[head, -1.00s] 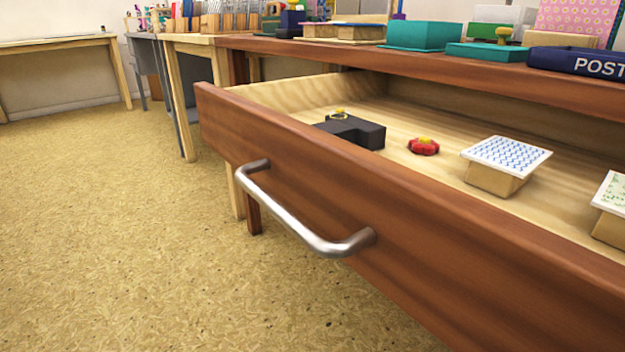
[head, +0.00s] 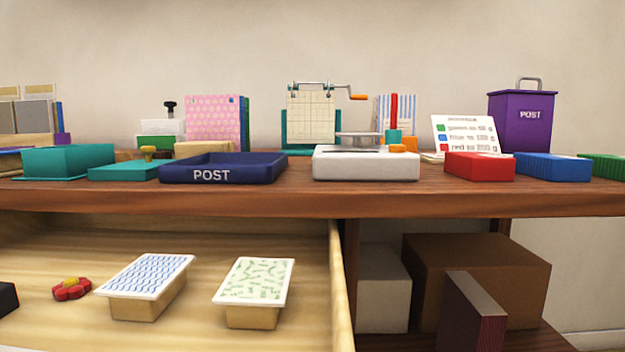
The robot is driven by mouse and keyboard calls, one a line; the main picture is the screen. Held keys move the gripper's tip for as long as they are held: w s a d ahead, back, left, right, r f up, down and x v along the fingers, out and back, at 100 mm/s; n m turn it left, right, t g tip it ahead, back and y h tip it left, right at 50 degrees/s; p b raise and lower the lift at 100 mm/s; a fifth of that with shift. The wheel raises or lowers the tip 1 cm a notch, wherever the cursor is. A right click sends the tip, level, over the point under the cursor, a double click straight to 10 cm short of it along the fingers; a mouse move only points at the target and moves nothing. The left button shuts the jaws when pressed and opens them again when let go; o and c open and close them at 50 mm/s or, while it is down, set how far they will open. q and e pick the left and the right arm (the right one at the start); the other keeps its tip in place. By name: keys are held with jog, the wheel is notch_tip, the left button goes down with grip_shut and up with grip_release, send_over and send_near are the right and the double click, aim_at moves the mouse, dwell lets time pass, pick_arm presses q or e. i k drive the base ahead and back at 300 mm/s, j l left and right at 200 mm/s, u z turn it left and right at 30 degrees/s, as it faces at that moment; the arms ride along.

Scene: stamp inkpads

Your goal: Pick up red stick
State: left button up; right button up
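A thin red stick (head: 394,111) stands upright at the back of the table. Its lower end is in or behind a small teal holder (head: 392,136); I cannot tell which. It stands behind the white scale (head: 366,164), in front of a blue-striped card. Neither of my grippers is in view.
A dark blue POST tray (head: 223,169) lies left of the scale; red (head: 479,166) and blue (head: 552,167) blocks lie right. A press with an orange-tipped crank (head: 311,112) stands behind. The open drawer (head: 200,241) below holds two patterned-top blocks and a red flower-shaped piece.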

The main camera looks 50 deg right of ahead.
aim_at(393, 96)
jog(key=z, duration=1.6)
